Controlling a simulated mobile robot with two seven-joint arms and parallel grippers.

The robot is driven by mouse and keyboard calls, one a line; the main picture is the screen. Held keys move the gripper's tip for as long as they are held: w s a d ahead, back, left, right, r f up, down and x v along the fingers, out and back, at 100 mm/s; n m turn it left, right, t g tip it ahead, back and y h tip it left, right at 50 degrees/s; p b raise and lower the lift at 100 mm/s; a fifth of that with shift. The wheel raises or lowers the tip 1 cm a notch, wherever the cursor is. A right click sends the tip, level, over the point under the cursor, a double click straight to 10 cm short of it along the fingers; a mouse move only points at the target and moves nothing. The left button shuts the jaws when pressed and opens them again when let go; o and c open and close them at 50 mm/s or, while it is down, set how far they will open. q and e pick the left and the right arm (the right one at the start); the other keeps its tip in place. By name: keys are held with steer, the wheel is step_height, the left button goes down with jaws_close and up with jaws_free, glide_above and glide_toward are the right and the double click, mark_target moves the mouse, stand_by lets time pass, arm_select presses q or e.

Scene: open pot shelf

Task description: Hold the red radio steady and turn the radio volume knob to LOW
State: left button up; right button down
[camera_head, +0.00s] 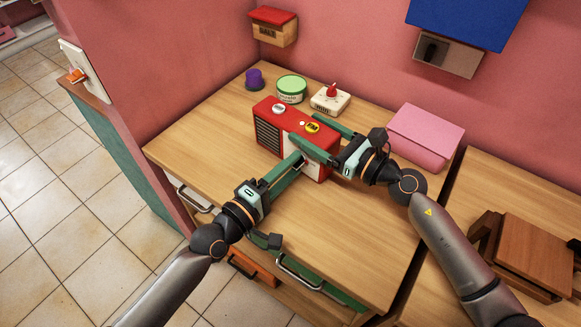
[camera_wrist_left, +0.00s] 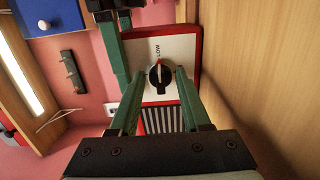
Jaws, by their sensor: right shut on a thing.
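The red radio (camera_head: 272,120) stands on the wooden counter. Its white front panel (camera_wrist_left: 186,50) fills the middle of the left wrist view. The black volume knob (camera_wrist_left: 159,77) sits on it, its red-tipped pointer towards the word LOW (camera_wrist_left: 158,51). My left gripper (camera_head: 300,160) is at the front panel; in its wrist view its open fingers (camera_wrist_left: 158,74) lie either side of the knob, with small gaps. The knob is hidden in the head view. My right gripper (camera_head: 322,134) is shut on the radio at its upper right end; its finger also shows in the left wrist view (camera_wrist_left: 118,52).
Behind the radio stand a purple object (camera_head: 254,78), a green tin (camera_head: 291,88) and a white box with a red knob (camera_head: 331,97). A pink box (camera_head: 426,137) is at the right. The counter's front (camera_head: 330,230) and left are clear.

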arm_select(q)
steer(key=shift+o, duration=1.3)
steer(key=v, duration=1.2)
arm_select(e)
jaws_free()
